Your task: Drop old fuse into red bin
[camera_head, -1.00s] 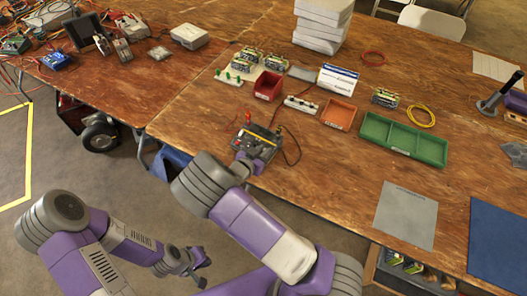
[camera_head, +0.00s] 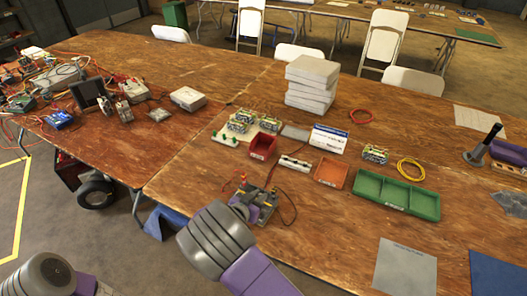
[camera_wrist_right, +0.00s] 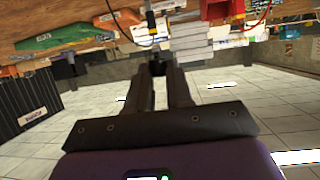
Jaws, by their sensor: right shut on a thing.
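The red bin (camera_head: 263,147) is a small open tray on the table. The charger unit (camera_head: 262,207), dark grey with yellow and red parts, stands nearer me, towards the table's front edge. My right gripper (camera_head: 240,208) is beside the charger's left side, mostly hidden by its own wrist. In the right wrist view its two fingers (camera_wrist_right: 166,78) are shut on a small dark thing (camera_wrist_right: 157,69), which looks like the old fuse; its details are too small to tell. My left gripper is out of view.
An orange tray (camera_head: 331,172) and a green divided tray (camera_head: 397,196) lie to the right. A white terminal strip (camera_head: 295,163) lies between the red bin and the orange tray. A board with green pegs (camera_head: 226,137) and battery-like blocks (camera_head: 268,123) stand behind. A red cable curves beside the charger.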

